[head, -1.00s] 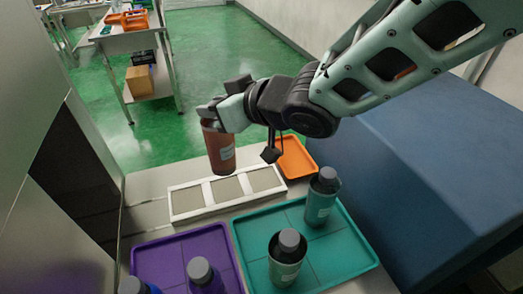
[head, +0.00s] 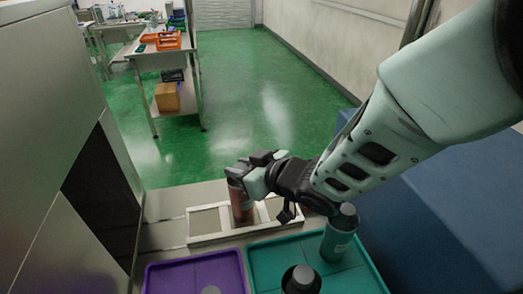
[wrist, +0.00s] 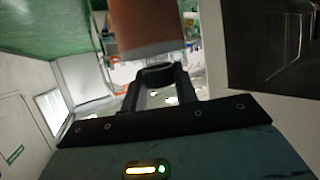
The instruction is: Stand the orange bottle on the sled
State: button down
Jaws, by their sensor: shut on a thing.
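My gripper (head: 243,176) is shut on the upper part of the orange bottle (head: 241,207) and holds it upright. The bottle's lower end is at the middle section of the white-framed sled (head: 206,239), which has grey panels. I cannot tell whether its base touches the panel or is slightly above it. In the wrist view the orange bottle (wrist: 146,28) fills the top middle, in front of my gripper's fingers (wrist: 160,76).
A teal tray (head: 262,262) with teal bottles (head: 338,240) and a purple tray (head: 165,275) stand in front of the sled. A blue block (head: 430,230) is at the right, a metal cabinet (head: 50,130) at the left.

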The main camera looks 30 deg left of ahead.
jog(key=c, duration=1.1)
grip_release()
jog(key=shift+f, duration=0.1)
jog(key=shift+r, duration=0.2)
jog(key=b+v, duration=0.2)
jog(key=v, duration=1)
jog(key=shift+b, duration=0.35)
